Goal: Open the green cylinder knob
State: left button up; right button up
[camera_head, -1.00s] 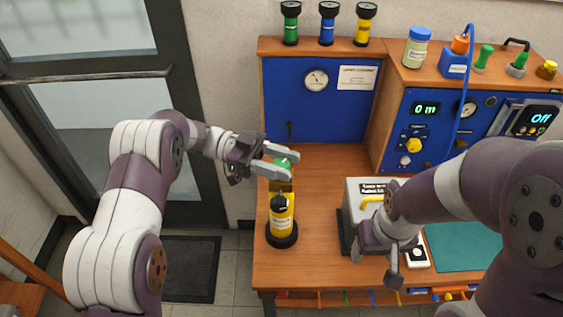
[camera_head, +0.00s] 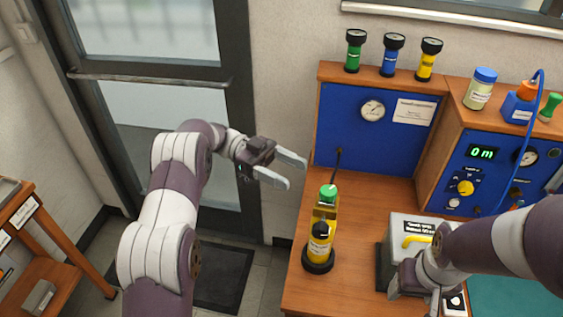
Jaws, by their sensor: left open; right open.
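The green knob (camera_head: 328,191) sits on top of a yellow cylinder (camera_head: 322,232) that stands upright in a black base near the left edge of the wooden bench. A black part and a label show on the cylinder's front. My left gripper (camera_head: 291,170) is open and empty, up and to the left of the green knob, apart from it. My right gripper (camera_head: 413,296) is low at the right, by the grey box with the yellow handle; its fingers are partly hard to make out.
A grey box with a yellow handle (camera_head: 417,241) stands right of the cylinder. A blue panel with a gauge (camera_head: 373,110) rises behind. Green, blue and yellow gauges (camera_head: 394,54) stand on its top ledge. Bare wood (camera_head: 345,287) lies in front of the cylinder.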

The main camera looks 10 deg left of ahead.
pick_arm(q)
jog(key=p+v, duration=0.2)
jog(key=p, duration=0.1)
jog(key=shift+r+p, duration=0.1)
jog(key=shift+p, duration=0.3)
pick_arm(e)
notch_tip(320, 180, up, 6)
pick_arm(q)
jog(key=shift+s, duration=0.1)
pick_arm(e)
jog(key=shift+r, duration=0.1)
